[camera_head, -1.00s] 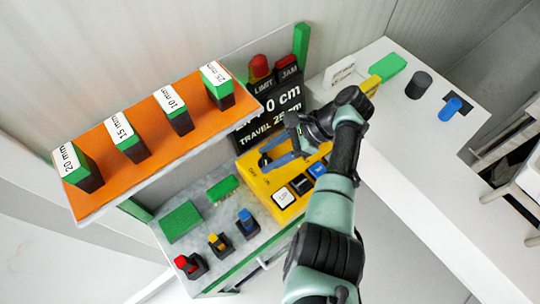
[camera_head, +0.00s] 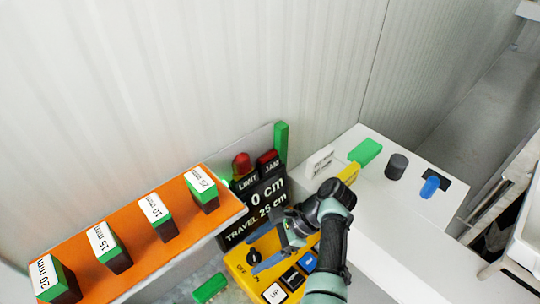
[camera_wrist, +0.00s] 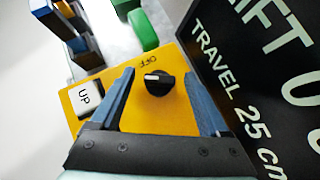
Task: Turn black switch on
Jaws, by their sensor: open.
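The black switch (camera_wrist: 158,83) is a round knob with a white mark, on a yellow control box (camera_head: 240,273). In the wrist view its mark points to the side, and upside-down lettering reading OFF stands by it. The knob also shows in the head view (camera_head: 253,257). My gripper (camera_wrist: 162,85) is open, its two blue fingers on either side of the knob in the wrist view. I cannot tell whether they touch it. In the head view my gripper (camera_head: 270,253) is over the box by the knob.
A black display panel (camera_head: 262,205) reading 0 cm and TRAVEL 25 cm stands close behind the box. White UP (camera_head: 274,293), black and blue buttons sit beside the knob. An orange shelf (camera_head: 130,255) with several labelled blocks is at left. A white table (camera_head: 400,215) is at right.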

